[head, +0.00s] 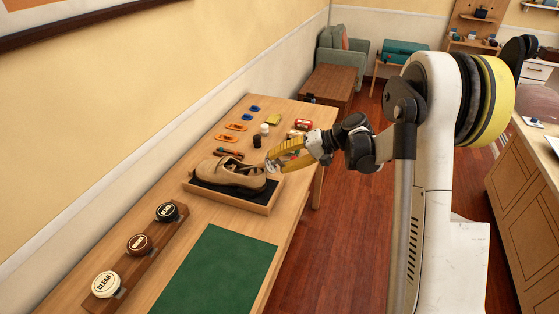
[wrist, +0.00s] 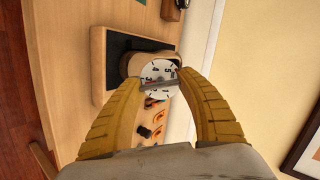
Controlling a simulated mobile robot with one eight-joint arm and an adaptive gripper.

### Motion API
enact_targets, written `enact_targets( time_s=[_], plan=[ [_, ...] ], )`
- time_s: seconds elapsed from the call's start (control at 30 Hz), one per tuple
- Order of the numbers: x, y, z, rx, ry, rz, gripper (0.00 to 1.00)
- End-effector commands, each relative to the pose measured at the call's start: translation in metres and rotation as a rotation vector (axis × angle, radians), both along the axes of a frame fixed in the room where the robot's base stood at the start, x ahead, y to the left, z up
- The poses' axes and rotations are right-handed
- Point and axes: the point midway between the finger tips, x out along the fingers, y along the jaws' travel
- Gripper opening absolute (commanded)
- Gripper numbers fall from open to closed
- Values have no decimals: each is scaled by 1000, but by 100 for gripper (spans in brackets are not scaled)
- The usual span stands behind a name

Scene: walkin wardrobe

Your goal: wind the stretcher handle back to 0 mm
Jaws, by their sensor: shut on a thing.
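A tan shoe (head: 228,172) lies in a shallow wooden tray (head: 262,209) with a dark lining. At the shoe's right end, my gripper (head: 272,163) reaches in with its yellow fingers. In the wrist view, a round white dial (wrist: 157,70) with dark marks shows between the fingers. The stretcher handle (wrist: 158,84), a thin grey bar, lies across the dial, and my gripper (wrist: 160,84) is shut on it. A small red mark shows on the dial, but I cannot read the setting for certain. The rest of the stretcher is hidden inside the shoe.
Brushes, orange and blue items and small jars (head: 264,130) stand behind the tray. A green mat (head: 215,272) lies in front. A wooden rack (head: 132,262) holds labelled round tins on the left. The wall runs close along the bench's left side.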

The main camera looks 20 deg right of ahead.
Motion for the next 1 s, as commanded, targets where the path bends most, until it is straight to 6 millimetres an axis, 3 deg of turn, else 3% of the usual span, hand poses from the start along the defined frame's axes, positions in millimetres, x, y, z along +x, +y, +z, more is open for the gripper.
enact_targets(
  time_s=[1.0],
  plan=[
    [-1, 1, 0, -498, -673, 477, 15]
  ],
)
